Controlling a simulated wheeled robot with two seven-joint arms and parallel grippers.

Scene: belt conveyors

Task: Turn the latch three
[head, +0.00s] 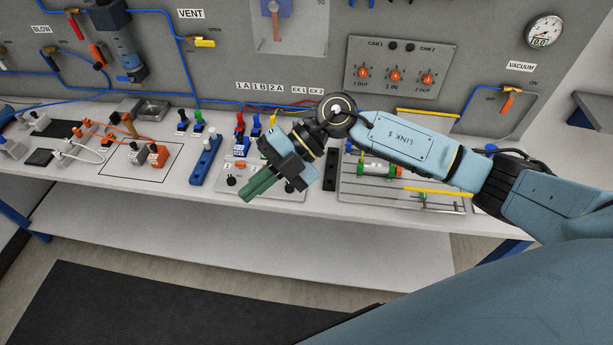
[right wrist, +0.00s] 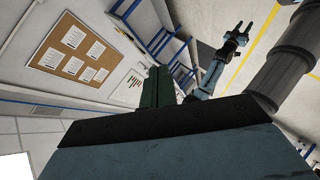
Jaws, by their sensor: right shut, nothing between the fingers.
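My right gripper (head: 250,194) is shut and empty, its green fingers pointing down and left over the front of a small grey panel (head: 238,192). The panel lies on the bench and carries black knobs and the marks 1 and 2. A black knob (head: 231,181) shows left of the fingers; my gripper hides part of the panel. I cannot make out which part is latch three. In the right wrist view the shut fingers (right wrist: 155,87) face a wall and floor, with no latch in sight. My left gripper (right wrist: 238,36) shows there too, its fingers apart and empty.
A blue block with pegs (head: 205,162) stands left of the panel. A rack with green-ended parts (head: 378,170) lies to the right. Behind rises a grey wall with orange switches (head: 395,76) and blue pipes. The bench's front edge is close to my right fingers.

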